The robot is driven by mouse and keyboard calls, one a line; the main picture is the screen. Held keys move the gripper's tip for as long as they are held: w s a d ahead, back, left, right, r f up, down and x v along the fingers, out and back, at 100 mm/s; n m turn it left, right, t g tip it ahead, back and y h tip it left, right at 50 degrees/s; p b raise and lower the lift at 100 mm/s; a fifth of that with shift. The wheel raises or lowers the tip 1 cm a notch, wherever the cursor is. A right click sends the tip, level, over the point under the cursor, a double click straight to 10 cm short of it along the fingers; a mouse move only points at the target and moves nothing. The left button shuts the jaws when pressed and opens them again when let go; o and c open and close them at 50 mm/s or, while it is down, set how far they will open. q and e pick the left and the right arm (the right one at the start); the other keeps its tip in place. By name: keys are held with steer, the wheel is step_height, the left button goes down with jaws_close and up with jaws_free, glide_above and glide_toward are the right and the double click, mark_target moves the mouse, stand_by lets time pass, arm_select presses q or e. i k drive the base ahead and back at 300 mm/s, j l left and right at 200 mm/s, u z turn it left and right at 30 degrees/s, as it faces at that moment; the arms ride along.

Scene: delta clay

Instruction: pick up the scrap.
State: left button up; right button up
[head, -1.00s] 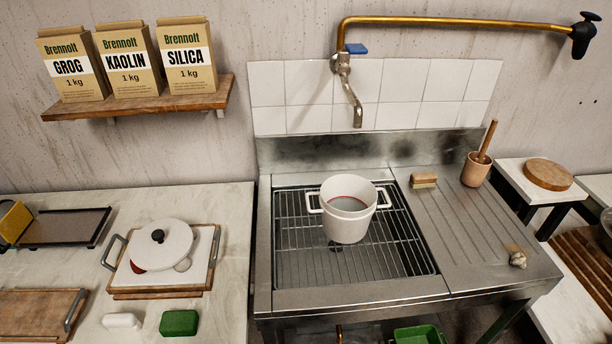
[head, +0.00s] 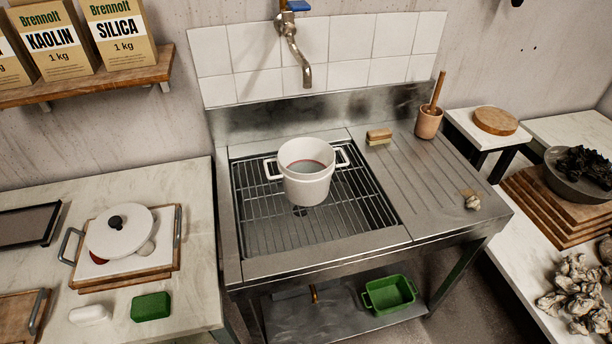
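A small, pale, lumpy piece that looks like the scrap (head: 472,203) lies on the front right corner of the sink's ribbed drainboard (head: 440,175). A small brownish patch shows just behind it. Nothing touches it from above. Neither of my grippers shows in the head view.
A white two-handled pot (head: 306,178) stands on the sink's wire rack. A brush (head: 379,137) and a mortar with pestle (head: 428,122) are at the drainboard's back. A heap of pale lumps (head: 578,295) and a bowl of dark pieces (head: 580,175) are at right. A green tub (head: 389,294) sits below.

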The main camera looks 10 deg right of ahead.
mark_target(472, 201)
steer(key=z, duration=1.6)
